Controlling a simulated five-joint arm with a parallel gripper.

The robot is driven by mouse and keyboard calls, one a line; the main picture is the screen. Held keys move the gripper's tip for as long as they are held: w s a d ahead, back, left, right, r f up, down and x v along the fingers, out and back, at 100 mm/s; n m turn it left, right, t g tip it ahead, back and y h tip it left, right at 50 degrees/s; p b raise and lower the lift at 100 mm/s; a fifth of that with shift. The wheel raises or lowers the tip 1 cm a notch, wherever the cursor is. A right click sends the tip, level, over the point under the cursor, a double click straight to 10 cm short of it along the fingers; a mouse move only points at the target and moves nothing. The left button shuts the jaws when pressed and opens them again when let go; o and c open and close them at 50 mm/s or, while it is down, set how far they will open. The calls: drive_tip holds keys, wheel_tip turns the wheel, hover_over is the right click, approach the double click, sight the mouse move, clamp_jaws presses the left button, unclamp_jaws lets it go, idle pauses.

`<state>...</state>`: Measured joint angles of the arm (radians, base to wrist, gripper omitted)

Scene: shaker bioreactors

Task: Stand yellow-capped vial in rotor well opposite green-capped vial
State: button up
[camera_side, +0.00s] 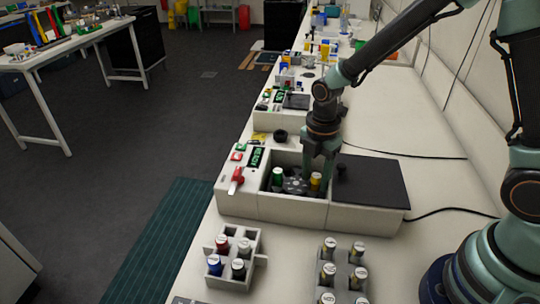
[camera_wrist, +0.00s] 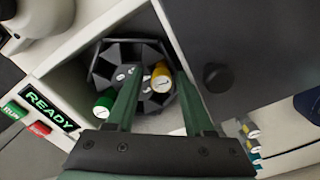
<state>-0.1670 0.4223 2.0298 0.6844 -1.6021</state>
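The yellow-capped vial (camera_wrist: 160,78) is upright at the rotor's right side, and it also shows in the side view (camera_side: 315,182). The green-capped vial (camera_wrist: 103,106) stands in a well on the rotor's left, also visible in the side view (camera_side: 278,176). The dark rotor (camera_wrist: 104,67) lies between them inside the open machine. The yellow vial is roughly across the hub from the green one; its exact well and seating are partly hidden. My gripper (camera_wrist: 159,72) is low in the chamber, with fingers apart on either side of the yellow cap and visible gaps beside it.
The machine's READY display (camera_wrist: 50,109) is lit beside green and red buttons. Its dark lid (camera_side: 370,182) lies open at right. A rack with several capped vials (camera_side: 234,283) and another rack (camera_side: 343,280) stand in front. Chamber walls closely surround my gripper.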

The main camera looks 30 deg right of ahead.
sight(317, 175)
drive_tip(key=shift+s+d, duration=0.1)
drive_tip(key=shift+s, duration=0.05)
drive_tip(key=shift+r, duration=3.5)
drive_tip(key=shift+r, duration=0.2)
drive_tip(key=s+d+r+m+t, duration=0.2)
drive_tip(key=r+m, duration=0.4)
drive_tip(key=m, duration=0.4)
drive_tip(key=s+d+r+m+t, duration=0.3)
drive_tip(key=s+d+r+m, duration=0.1)
drive_tip(key=m, duration=0.6)
drive_tip(key=s+r, duration=0.1)
drive_tip(key=s, duration=0.1)
drive_tip(key=shift+s+r+t, duration=0.3)
drive_tip(key=shift+r, duration=0.1)
drive_tip(key=shift+w, duration=0.1)
drive_tip(key=shift+c, duration=0.3)
